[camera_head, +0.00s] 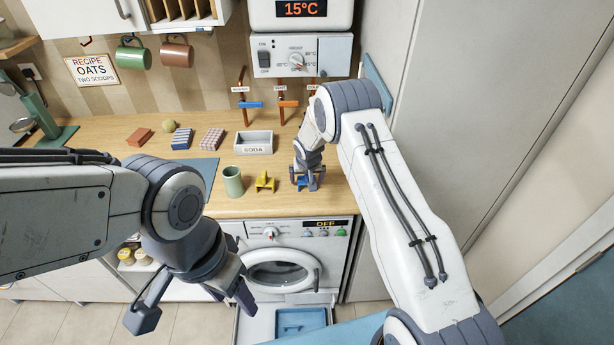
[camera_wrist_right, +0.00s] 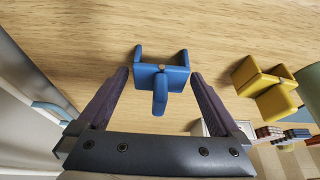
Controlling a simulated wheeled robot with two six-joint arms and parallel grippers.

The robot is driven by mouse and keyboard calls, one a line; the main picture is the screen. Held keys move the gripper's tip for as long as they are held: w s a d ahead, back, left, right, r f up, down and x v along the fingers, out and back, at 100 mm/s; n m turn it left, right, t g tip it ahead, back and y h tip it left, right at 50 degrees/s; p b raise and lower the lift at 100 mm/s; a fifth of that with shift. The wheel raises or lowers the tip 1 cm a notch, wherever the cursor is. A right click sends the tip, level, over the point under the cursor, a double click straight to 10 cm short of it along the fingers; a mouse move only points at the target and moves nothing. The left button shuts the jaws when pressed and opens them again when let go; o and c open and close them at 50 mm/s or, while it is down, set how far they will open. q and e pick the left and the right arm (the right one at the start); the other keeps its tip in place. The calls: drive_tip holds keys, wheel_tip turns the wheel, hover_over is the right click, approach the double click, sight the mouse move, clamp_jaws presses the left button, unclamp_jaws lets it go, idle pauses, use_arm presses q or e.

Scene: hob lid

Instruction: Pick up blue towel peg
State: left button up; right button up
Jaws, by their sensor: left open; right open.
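The blue towel peg (camera_wrist_right: 161,78) lies on the wooden worktop in the right wrist view, between the tips of my open right gripper (camera_wrist_right: 161,82). A gap shows on both sides between the fingers and the peg. In the head view my right gripper (camera_head: 307,182) is over the worktop's front right part, with a bit of the blue peg (camera_head: 303,181) showing between its fingers. A yellow peg (camera_head: 265,182) stands to the left of it, and it also shows in the right wrist view (camera_wrist_right: 263,86). My left gripper (camera_head: 195,305) is open and empty, in front of the worktop.
A green cup (camera_head: 233,182) stands left of the yellow peg. A grey soda tray (camera_head: 254,143) is behind, with folded cloths (camera_head: 211,139) to its left. A tall grey panel (camera_head: 400,90) bounds the worktop on the right. The washing machine (camera_head: 285,270) is below.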

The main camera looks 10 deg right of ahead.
drive_tip(key=shift+w+f, duration=0.1)
drive_tip(key=shift+f, duration=0.2)
drive_tip(key=shift+c, duration=0.3)
drive_tip(key=c, duration=1.2)
drive_tip(key=shift+o, duration=0.2)
drive_tip(key=shift+r, duration=0.1)
